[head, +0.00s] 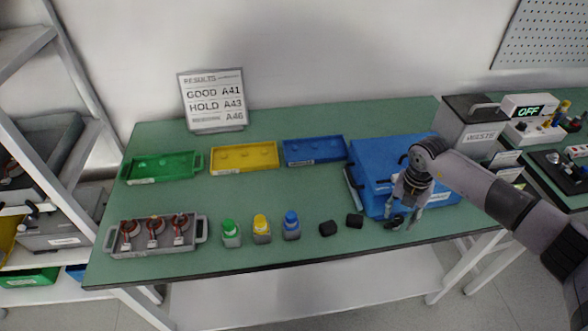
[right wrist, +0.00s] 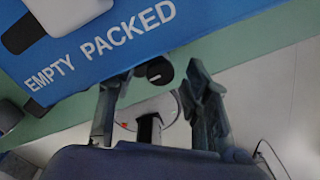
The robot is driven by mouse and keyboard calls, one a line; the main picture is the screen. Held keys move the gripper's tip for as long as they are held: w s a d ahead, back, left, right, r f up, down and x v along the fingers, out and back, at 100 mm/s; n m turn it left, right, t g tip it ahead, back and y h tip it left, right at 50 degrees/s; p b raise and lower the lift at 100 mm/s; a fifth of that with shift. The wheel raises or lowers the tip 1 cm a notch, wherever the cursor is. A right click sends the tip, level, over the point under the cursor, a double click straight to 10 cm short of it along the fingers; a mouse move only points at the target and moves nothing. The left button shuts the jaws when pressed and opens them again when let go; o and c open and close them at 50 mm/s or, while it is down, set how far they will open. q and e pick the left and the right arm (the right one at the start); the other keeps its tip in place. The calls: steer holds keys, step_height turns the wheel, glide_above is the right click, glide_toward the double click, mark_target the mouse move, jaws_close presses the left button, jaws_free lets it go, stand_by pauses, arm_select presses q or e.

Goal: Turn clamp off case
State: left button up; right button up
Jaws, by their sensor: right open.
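The blue case (head: 372,165) stands at the right end of the green table. In the right wrist view, a blue surface (right wrist: 95,50) reads EMPTY and PACKED. A dark part (head: 396,221) shows by the table's front edge at my right gripper (head: 403,214); I cannot tell for sure that it is the clamp. In the right wrist view, a round black knob (right wrist: 159,71) lies between and beyond the fingertips of the right gripper (right wrist: 158,75). The right gripper is open, pointing down, and holds nothing. My left gripper is out of view.
Green (head: 160,167), yellow (head: 243,157) and blue (head: 313,150) trays line the back. A grey tray (head: 197,232) holds three copper-coloured parts.

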mark_target(399, 217)
steer(key=shift+r+m+p, duration=0.25)
steer(key=shift+m+p, duration=0.15)
steer(key=shift+m, duration=0.4)
steer(key=shift+w+r+b, duration=0.1)
steer(key=shift+r+b, duration=0.55)
steer(key=shift+b, duration=0.05)
step_height(399, 217, up, 15)
steer(key=b, duration=0.3)
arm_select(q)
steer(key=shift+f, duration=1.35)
arm_select(e)
steer(key=s+a+r+n+y, duration=0.1)
steer(key=a+y, duration=0.5)
steer(key=a, duration=0.8)
steer(key=s+a+r+n+t+y, duration=0.1)
steer(key=a+y, duration=0.6)
steer(key=a, duration=0.7)
steer(key=shift+s+a+r+n+t, duration=0.15)
steer(key=shift+s+a+n+t, duration=0.3)
steer(key=shift+n, duration=0.85)
steer(key=shift+s+d, duration=0.1)
steer(key=shift+d, duration=0.05)
